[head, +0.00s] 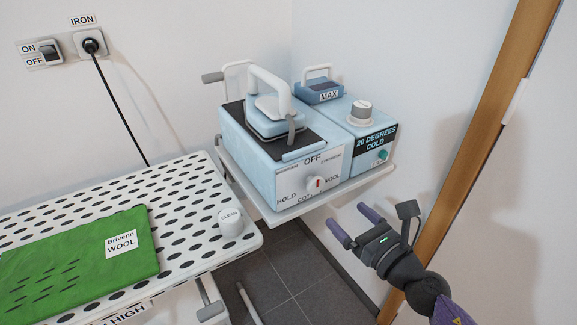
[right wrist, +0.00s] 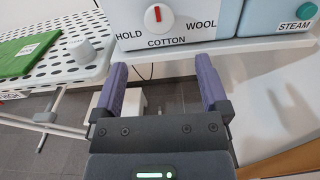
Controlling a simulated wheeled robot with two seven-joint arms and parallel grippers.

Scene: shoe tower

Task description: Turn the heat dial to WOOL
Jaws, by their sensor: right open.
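The heat dial (head: 314,184) is a white round knob with a red mark on the front of the light blue iron station (head: 250,160). It also shows at the top of the right wrist view (right wrist: 159,18), with its red mark pointing up, towards OFF. WOOL (head: 332,177) is printed to the right of the dial, HOLD to the left, and COTTON below. My right gripper (head: 355,224) is open and empty, in front of and below the dial, apart from it. In the right wrist view its two purple fingers (right wrist: 162,75) stand wide apart. My left gripper is not in view.
A steam box (head: 376,150) with its own knobs stands right of the iron station on a white shelf (head: 300,209). The ironing board (head: 185,185) at the left holds a green cloth (head: 75,255) and a CLEAN knob (head: 230,222). A wood door frame (head: 490,120) is at the right.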

